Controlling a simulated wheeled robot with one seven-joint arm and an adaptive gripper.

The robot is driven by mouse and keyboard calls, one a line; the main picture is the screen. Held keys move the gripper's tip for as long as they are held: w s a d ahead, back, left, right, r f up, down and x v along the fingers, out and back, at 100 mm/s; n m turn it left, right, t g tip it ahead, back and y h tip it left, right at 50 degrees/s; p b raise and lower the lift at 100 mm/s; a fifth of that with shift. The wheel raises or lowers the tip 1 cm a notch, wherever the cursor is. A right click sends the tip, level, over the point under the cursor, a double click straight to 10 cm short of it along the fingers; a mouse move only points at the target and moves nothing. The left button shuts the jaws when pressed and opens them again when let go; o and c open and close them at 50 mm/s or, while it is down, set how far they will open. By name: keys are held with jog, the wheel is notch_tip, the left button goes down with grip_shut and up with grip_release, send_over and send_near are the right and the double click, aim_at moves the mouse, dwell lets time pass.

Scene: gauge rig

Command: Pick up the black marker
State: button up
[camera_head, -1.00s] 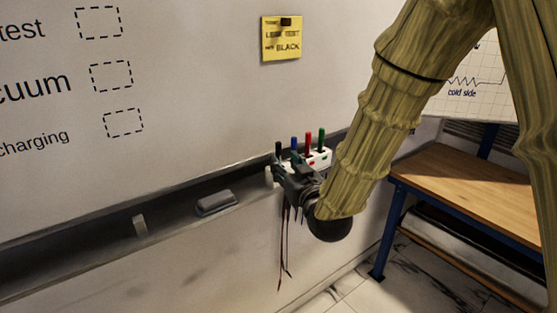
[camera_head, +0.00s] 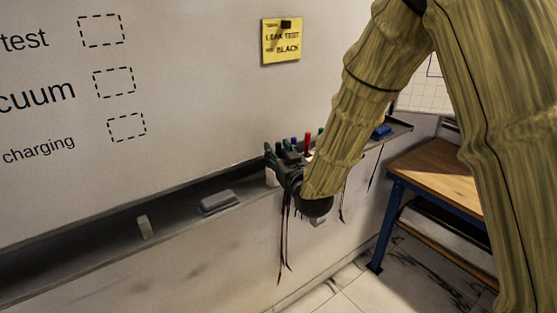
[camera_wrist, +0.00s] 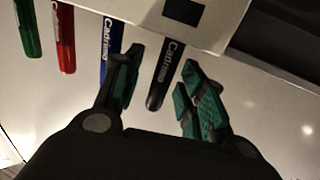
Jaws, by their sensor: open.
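The black marker (camera_wrist: 166,78) hangs from a white holder (camera_wrist: 205,14) in the wrist view, with white "Cadrimo" lettering on its barrel. My gripper (camera_wrist: 160,76) is open, with one green-padded finger on each side of the black marker. Gaps show between the marker and both fingers. In the head view my gripper (camera_head: 282,155) is at the holder on the whiteboard ledge, and its fingers make the black marker hard to pick out there.
Blue (camera_wrist: 110,45), red (camera_wrist: 65,38) and green (camera_wrist: 26,28) markers stand in a row beside the black one, the blue close to one finger. A grey eraser (camera_head: 218,202) lies on the ledge (camera_head: 180,224). A yellow note (camera_head: 282,40) is on the whiteboard. A wooden bench (camera_head: 435,175) stands at right.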

jog(key=c, duration=0.9)
